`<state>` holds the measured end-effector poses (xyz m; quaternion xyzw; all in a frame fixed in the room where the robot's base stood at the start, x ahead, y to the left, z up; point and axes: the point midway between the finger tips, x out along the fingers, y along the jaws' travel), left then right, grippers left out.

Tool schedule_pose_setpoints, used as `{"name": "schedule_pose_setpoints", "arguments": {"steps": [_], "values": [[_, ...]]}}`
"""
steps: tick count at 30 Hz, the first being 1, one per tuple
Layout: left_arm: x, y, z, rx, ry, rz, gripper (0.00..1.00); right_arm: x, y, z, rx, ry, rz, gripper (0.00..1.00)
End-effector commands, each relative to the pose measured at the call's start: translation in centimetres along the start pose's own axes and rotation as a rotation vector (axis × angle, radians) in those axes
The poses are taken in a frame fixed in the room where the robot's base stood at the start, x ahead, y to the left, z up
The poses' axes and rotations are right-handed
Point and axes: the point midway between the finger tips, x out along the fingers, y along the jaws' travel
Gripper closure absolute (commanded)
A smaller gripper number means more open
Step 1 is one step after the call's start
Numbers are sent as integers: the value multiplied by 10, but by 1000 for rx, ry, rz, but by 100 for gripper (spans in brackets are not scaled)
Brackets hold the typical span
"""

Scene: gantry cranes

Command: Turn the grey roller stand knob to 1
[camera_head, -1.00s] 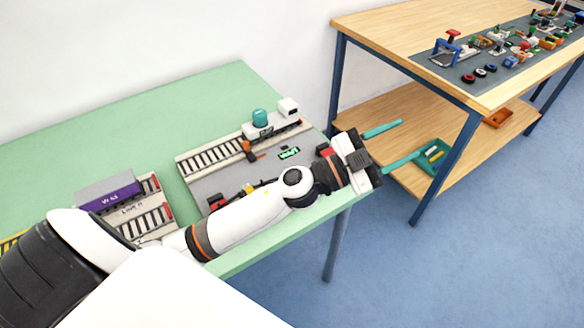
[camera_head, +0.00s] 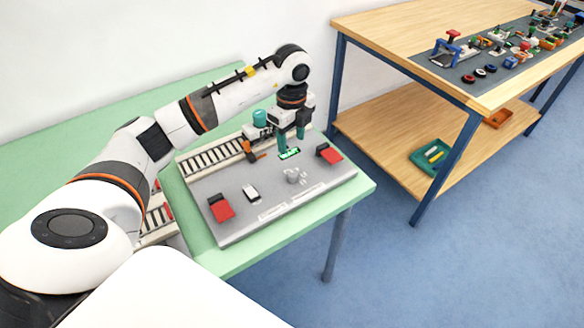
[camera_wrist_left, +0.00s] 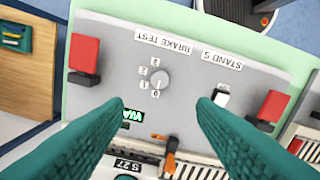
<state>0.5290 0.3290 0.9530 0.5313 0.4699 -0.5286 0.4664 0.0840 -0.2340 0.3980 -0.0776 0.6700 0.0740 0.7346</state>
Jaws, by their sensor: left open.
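The grey roller stand knob (camera_head: 293,175) sits on the grey panel (camera_head: 240,222), toward its right half. In the left wrist view the round knob (camera_wrist_left: 159,78) has small numbers beside it; I cannot tell for sure which one it points to. My left gripper (camera_head: 291,142) is open and empty, with teal fingers pointing down over the panel, behind the knob in the head view. In the left wrist view the spread fingertips (camera_wrist_left: 165,102) lie either side of the knob's line, apart from it. My right gripper is not in view.
Red blocks (camera_head: 220,207) (camera_head: 329,153) stand at the panel's sides, a white switch (camera_head: 250,192) is left of the knob, and a green lit display (camera_head: 289,153) is behind it. An orange lever (camera_wrist_left: 170,155) is near the rails. A wooden table (camera_head: 380,30) stands at the right.

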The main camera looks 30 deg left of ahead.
Motion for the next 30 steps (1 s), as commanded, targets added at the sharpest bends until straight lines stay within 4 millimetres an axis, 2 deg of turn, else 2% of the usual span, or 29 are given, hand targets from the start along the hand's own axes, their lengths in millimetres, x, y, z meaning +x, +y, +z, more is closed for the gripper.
{"name": "schedule_pose_setpoints", "arguments": {"steps": [12, 16, 22, 30], "values": [[78, -1, 2, 5, -6, -4, 48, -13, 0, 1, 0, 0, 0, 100], [97, -1, 3, 6, -7, -3, 48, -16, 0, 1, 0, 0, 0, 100], [112, 0, 2, 6, -6, 1, 48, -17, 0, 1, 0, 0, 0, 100], [114, 0, 3, 7, -6, 1, 48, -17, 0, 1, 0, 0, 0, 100]]}}
